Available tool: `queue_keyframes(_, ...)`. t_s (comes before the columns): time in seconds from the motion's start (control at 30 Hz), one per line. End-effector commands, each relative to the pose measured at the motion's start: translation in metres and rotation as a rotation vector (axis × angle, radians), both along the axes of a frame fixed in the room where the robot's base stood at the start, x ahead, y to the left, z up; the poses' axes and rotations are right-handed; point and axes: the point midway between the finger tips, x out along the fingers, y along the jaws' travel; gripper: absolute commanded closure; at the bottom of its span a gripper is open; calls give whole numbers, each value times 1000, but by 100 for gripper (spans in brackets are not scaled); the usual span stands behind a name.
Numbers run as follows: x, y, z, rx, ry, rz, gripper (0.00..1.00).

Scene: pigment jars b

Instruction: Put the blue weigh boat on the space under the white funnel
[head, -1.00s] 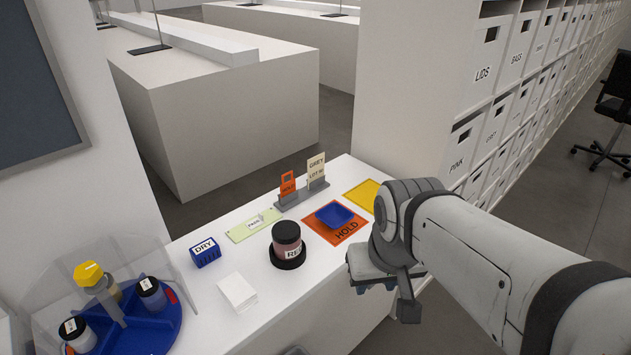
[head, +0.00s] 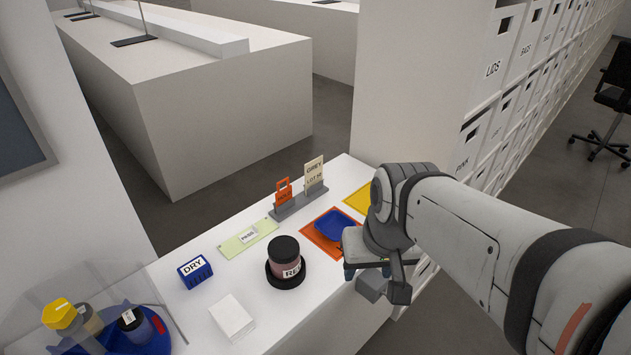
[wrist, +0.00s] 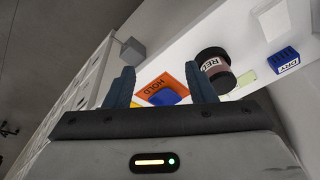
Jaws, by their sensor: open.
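The blue weigh boat (head: 331,223) sits on the orange HOLD mat (head: 314,232) on the white counter. In the wrist view the boat (wrist: 164,97) shows between my fingers, some way beyond them. My gripper (head: 368,275) hangs at the counter's front edge, right of and nearer than the boat, not touching it. Its two fingers (wrist: 162,88) are apart with nothing between them. I see no white funnel in these frames.
A RED-labelled jar (head: 286,262) stands left of the mat. A blue DRY block (head: 194,271), a white pad (head: 232,317), a card stand (head: 299,204) and a yellow mat (head: 359,198) are nearby. A blue carousel (head: 129,346) with jars is at lower left.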

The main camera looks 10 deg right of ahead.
Motion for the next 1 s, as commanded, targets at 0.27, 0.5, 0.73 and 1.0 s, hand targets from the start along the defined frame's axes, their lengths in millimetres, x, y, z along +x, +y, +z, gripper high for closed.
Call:
queue_keyframes(0.27, 35, 40, -49, 453, 244, -441, 27)
queue_keyframes(0.5, 113, 55, -82, 948, 454, -1011, 7)
queue_keyframes(0.73, 195, 10, -125, 1369, 556, -1557, 0)
queue_keyframes(1.0, 237, -45, -164, 1629, 554, -1904, 0)
